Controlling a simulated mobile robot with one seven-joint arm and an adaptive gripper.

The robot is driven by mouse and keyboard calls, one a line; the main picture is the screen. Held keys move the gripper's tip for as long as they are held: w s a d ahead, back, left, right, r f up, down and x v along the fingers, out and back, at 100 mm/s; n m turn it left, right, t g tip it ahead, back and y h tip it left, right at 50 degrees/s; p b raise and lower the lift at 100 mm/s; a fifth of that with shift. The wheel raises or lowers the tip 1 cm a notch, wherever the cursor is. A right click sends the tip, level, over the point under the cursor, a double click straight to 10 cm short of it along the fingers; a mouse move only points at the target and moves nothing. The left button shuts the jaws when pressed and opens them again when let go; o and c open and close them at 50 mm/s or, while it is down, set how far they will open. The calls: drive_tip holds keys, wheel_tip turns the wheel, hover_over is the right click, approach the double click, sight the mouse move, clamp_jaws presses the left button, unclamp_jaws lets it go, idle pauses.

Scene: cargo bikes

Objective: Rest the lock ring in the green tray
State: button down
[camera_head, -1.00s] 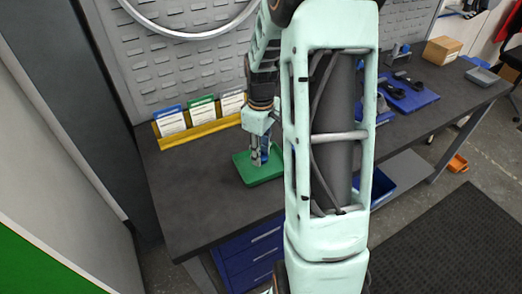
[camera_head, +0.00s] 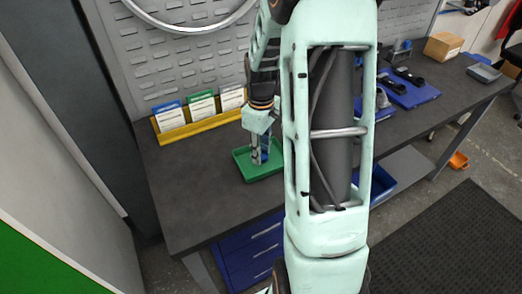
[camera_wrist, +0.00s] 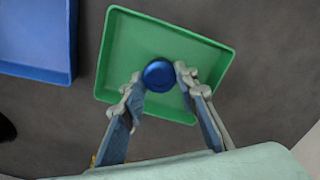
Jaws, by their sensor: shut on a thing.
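The green tray (camera_head: 246,172) lies on the dark workbench, below the yellow card holder; the wrist view shows its green floor and raised rim (camera_wrist: 120,55). The lock ring (camera_wrist: 158,74) shows in the wrist view as a round blue piece between my fingertips, over the tray's floor. My gripper (camera_wrist: 160,82) is shut on it, one finger at each side. In the head view my gripper (camera_head: 260,158) points down over the tray. I cannot tell whether the ring touches the tray floor. In the head view my fingers largely hide the ring.
A blue tray (camera_wrist: 35,40) lies left of the green one in the wrist view. The yellow holder (camera_head: 200,125) with several cards stands behind. A blue mat (camera_head: 410,92) with dark parts and a cardboard box (camera_head: 443,46) are farther right. The bench's front left is clear.

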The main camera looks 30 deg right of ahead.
drive_tip(key=shift+f+b, duration=0.45)
drive_tip(key=shift+f, duration=0.2)
idle(0.6)
drive_tip(key=c, duration=1.4)
unclamp_jaws()
drive_tip(key=shift+c, duration=0.2)
